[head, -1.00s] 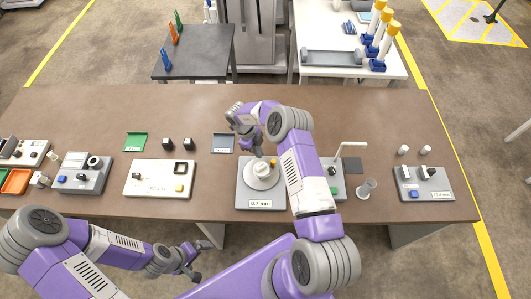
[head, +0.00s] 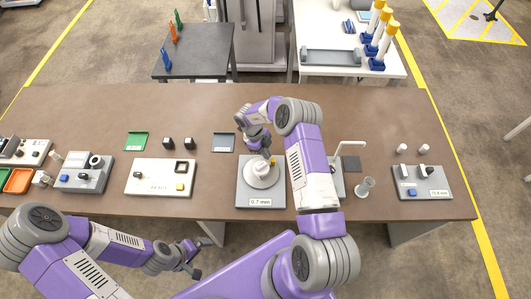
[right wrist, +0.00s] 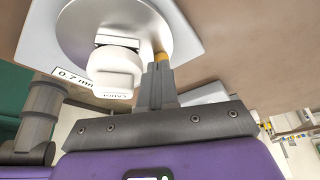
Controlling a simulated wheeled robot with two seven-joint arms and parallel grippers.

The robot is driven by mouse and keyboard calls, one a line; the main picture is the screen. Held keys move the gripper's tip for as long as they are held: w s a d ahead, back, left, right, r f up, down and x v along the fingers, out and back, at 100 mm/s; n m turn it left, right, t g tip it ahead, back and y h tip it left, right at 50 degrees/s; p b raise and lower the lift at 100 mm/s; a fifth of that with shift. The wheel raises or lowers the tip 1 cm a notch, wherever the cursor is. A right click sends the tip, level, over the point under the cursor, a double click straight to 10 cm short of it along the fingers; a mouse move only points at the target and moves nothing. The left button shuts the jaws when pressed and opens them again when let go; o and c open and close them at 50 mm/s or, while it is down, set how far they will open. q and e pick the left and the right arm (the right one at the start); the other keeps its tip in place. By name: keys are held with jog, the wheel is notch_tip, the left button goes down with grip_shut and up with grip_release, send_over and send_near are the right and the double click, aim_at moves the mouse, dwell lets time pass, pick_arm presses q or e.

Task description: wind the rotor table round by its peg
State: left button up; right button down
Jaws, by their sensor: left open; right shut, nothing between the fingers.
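The rotor table is a round pale disc (head: 261,176) on a grey square base (head: 247,200) labelled 0.7 mm, with a white block at its middle. It also shows in the right wrist view, where the disc (right wrist: 75,35) carries the white block (right wrist: 115,72). A yellow peg (head: 273,161) stands near the disc's far right edge; its top (right wrist: 161,57) shows by my fingertips. My right gripper (head: 268,156) is shut and empty, its fingers (right wrist: 158,72) right beside the peg; contact is not clear. My left gripper (head: 194,260) is open, low in front of the table.
A white panel box (head: 160,178) stands left of the rotor base. A glass beaker (head: 364,188) and a grey device (head: 423,183) stand to the right, with a white bent post (head: 346,145) partly behind my right arm. The brown tabletop (head: 100,110) is clear at the back left.

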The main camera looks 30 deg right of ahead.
jog(key=shift+s+d+m+y, duration=0.2)
jog(key=shift+s+m+y, duration=0.1)
jog(key=shift+m, duration=0.4)
jog(key=shift+s+d+m+y, duration=0.15)
jog(key=shift+s+m+y, duration=0.1)
jog(key=shift+m, duration=0.45)
jog(key=shift+s+d+f+p, duration=0.1)
jog(key=shift+s+d+p, duration=0.15)
jog(key=shift+s+p, duration=0.4)
dwell(5.9)
